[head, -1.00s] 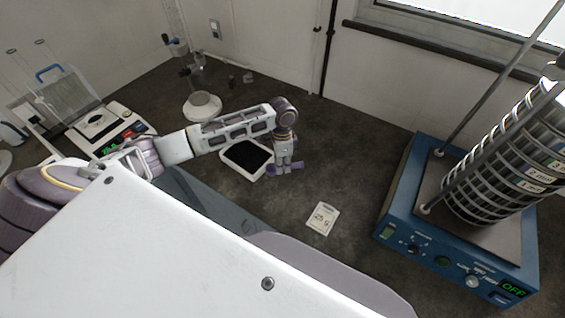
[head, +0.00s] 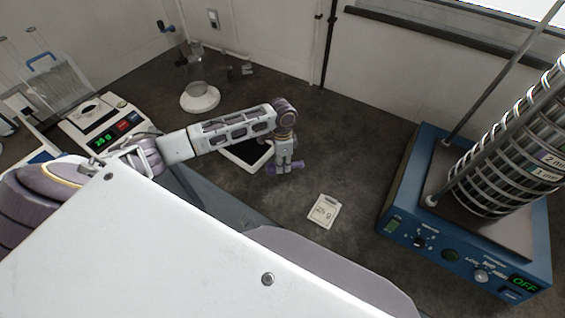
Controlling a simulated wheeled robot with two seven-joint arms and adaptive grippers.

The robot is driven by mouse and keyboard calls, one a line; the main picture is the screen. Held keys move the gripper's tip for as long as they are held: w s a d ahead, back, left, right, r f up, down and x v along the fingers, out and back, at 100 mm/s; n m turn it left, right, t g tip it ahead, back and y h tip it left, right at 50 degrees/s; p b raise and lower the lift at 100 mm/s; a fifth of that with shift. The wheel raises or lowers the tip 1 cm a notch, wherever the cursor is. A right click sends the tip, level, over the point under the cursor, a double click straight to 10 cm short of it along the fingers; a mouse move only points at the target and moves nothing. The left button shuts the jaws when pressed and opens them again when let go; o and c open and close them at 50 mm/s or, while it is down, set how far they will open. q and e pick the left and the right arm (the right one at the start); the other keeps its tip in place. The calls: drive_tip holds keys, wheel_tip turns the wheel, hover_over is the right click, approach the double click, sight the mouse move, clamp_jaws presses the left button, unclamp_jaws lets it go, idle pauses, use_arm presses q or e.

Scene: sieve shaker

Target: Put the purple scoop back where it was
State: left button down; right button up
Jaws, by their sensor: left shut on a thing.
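The purple scoop (head: 297,166) shows as a small purple piece at the tip of my left gripper (head: 284,168). My left gripper points down and is shut on the scoop, just right of a white tray with a black inside (head: 232,158). Most of the scoop is hidden by the gripper. I cannot tell whether the scoop touches the bench. My right gripper is not in the head view.
A white card marked 25 g (head: 323,211) lies right of the gripper. A blue sieve shaker (head: 440,245) reading OFF stands at the right. A balance (head: 112,133) is at the left and a glass vessel on a white base (head: 200,98) behind.

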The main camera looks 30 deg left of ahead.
use_arm(q)
drive_tip(key=shift+f, duration=1.5)
drive_tip(key=c, duration=1.2)
unclamp_jaws()
drive_tip(key=shift+c, duration=0.2)
drive_tip(key=shift+r, duration=0.15)
wheel_tip(320, 180, up, 12)
drive_tip(key=w, duration=0.1)
drive_tip(key=shift+w+a, duration=0.2)
drive_tip(key=shift+a, duration=0.25)
drive_tip(key=shift+s+f, duration=0.1)
drive_tip(key=shift+f, duration=0.15)
